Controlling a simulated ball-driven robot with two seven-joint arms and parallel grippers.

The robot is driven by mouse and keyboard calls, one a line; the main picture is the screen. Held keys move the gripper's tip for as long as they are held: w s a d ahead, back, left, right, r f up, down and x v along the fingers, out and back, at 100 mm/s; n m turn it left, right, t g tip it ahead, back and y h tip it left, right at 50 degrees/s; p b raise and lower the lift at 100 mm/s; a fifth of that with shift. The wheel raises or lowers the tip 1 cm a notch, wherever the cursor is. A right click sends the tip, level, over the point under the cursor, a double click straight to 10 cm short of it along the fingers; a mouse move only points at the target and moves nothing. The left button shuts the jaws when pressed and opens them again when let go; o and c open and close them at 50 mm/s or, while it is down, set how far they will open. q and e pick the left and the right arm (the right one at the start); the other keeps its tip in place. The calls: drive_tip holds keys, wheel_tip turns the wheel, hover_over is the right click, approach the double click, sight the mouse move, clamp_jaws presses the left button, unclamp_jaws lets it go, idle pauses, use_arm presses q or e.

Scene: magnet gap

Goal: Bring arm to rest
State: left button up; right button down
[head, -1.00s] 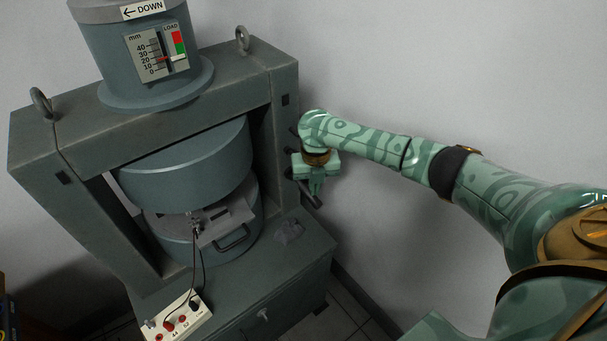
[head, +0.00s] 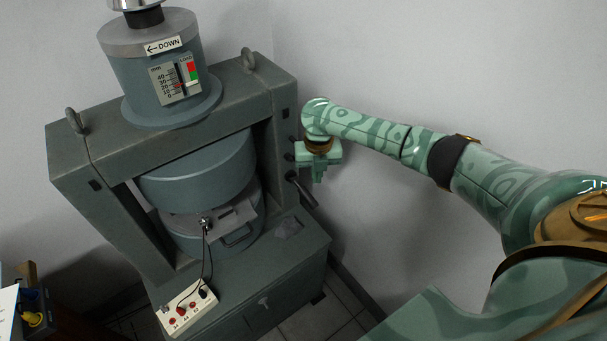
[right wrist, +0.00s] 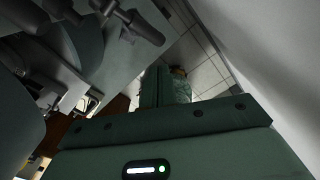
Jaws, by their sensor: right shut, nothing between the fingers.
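My right gripper (head: 318,176) is shut and empty, hanging at the right side of the magnet frame (head: 262,100). It is just above and right of a dark lever (head: 302,190) on that side. It looks clear of the lever, but the depth is hard to judge. In the right wrist view the shut fingers (right wrist: 166,86) point away, and the dark lever (right wrist: 138,26) shows at the upper left, apart from them. My right arm reaches in from the right, still stretched out. My left gripper is not in view.
The upper pole (head: 200,175) hangs above a gap with a small probe (head: 205,222), wired to a white terminal box (head: 187,311). A gauge (head: 176,80) sits on the top cylinder. A pale wall is behind my arm. Tiled floor (head: 335,310) shows at the right.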

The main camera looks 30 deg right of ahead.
drive_tip(key=shift+f, duration=0.15)
drive_tip(key=s+a+f+m, duration=0.1)
drive_tip(key=s+f+m, duration=0.45)
drive_tip(key=f, duration=0.35)
drive_tip(key=s+a+f+m+t, duration=0.1)
drive_tip(key=s+f+m, duration=0.45)
drive_tip(key=f, duration=0.35)
drive_tip(key=s+a+f+m, duration=0.1)
drive_tip(key=s+f+m, duration=0.45)
drive_tip(key=f, duration=0.35)
drive_tip(key=s+a+f+m, duration=0.1)
drive_tip(key=s+f+m, duration=0.2)
drive_tip(key=s, duration=0.9)
drive_tip(key=s+a+f+m, duration=0.2)
drive_tip(key=s+f+m, duration=0.1)
drive_tip(key=s, duration=0.9)
drive_tip(key=s+a+f+m, duration=0.2)
drive_tip(key=s+f+m, duration=0.1)
drive_tip(key=s, duration=0.9)
drive_tip(key=shift+a+f+m+g, duration=0.3)
drive_tip(key=shift+f+m, duration=0.1)
drive_tip(key=shift+m, duration=0.45)
